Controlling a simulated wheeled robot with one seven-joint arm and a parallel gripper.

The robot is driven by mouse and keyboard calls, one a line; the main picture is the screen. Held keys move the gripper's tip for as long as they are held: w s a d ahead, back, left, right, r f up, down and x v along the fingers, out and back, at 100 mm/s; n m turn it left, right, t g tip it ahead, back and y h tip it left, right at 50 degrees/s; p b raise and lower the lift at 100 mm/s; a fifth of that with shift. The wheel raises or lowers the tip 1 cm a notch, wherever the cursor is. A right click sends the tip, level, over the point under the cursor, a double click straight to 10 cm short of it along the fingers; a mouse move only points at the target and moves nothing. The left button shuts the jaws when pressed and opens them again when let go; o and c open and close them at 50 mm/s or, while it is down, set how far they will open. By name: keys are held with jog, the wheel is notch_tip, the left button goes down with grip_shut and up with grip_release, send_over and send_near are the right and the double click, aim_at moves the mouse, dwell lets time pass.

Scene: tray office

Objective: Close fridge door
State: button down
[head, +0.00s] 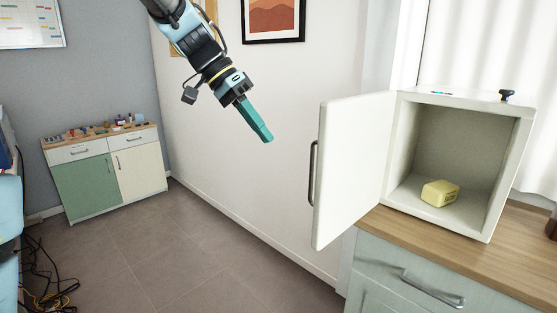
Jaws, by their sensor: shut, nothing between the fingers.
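The small white fridge (513,165) stands on a wooden counter at the right. Its door (355,165) is open and swung out to the left. A dark vertical handle (313,172) runs along the door's left edge. A yellow block (440,194) sits on the fridge floor inside. My gripper (267,138) is shut and empty, with its teal fingers pointing down and to the right. In the picture it is left of the door and above the handle, apart from both.
The wooden counter (470,244) rests on a pale cabinet with a drawer handle (432,289). A low green and cream cabinet (105,170) with small items on top stands at the far left. Cables (45,275) lie on the floor at left. The middle floor is clear.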

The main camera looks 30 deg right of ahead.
jog(key=s+d+f+p, duration=0.4)
jog(key=s+d+f, duration=0.2)
jog(key=s+f, duration=0.1)
jog(key=shift+s, duration=0.3)
jog(key=shift+f, duration=0.15)
dwell(0.4)
